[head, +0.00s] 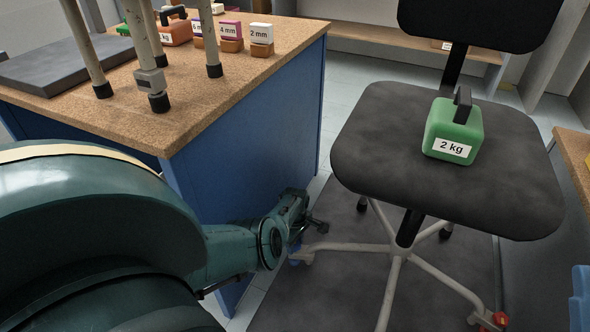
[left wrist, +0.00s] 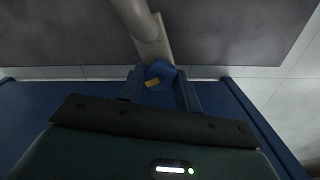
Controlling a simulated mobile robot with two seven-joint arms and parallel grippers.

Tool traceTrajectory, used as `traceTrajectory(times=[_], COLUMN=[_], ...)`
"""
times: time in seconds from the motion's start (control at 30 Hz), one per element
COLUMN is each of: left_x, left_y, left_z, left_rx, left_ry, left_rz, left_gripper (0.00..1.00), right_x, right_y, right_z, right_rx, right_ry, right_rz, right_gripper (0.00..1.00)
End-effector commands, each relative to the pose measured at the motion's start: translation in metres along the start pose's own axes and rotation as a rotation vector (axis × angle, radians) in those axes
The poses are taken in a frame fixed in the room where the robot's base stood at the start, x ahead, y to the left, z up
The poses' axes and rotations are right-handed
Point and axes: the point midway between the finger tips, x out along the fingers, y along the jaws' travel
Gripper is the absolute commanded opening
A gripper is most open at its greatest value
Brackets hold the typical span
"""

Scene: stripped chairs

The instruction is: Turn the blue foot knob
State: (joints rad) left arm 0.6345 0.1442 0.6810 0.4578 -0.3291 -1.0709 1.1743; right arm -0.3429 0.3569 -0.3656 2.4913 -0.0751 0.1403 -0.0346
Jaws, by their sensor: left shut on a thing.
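The blue foot knob (left wrist: 160,72) sits at the end of a pale chair-base leg (left wrist: 138,25) in the left wrist view, with a small yellow mark on it. My left gripper (left wrist: 160,90) has one finger on each side of the knob and is shut on it. In the head view my left gripper (head: 306,238) reaches down beside the table to the left end of the chair base (head: 345,247). Only a little blue of the knob (head: 295,262) shows there. My right gripper is not in view.
A green 2 kg weight (head: 456,128) stands on the chair seat (head: 400,150). A red knob (head: 500,320) is on the front right leg. A cork-topped table (head: 200,120) with a blue side is close on the left. A dark mat (head: 330,290) lies under the chair.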

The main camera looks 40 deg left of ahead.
Motion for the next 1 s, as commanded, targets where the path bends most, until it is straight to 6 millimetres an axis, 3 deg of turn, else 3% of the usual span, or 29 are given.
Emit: traceTrajectory(times=[1.0], left_x=[0.0001], left_y=[-0.0017], left_z=[-0.0002], left_rx=[0.964], left_ry=[-0.002], left_rz=[-0.002], left_gripper=[0.10], right_x=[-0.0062], right_y=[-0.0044], right_z=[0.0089], right_rx=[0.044], right_ry=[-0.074], right_rz=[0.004], right_gripper=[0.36])
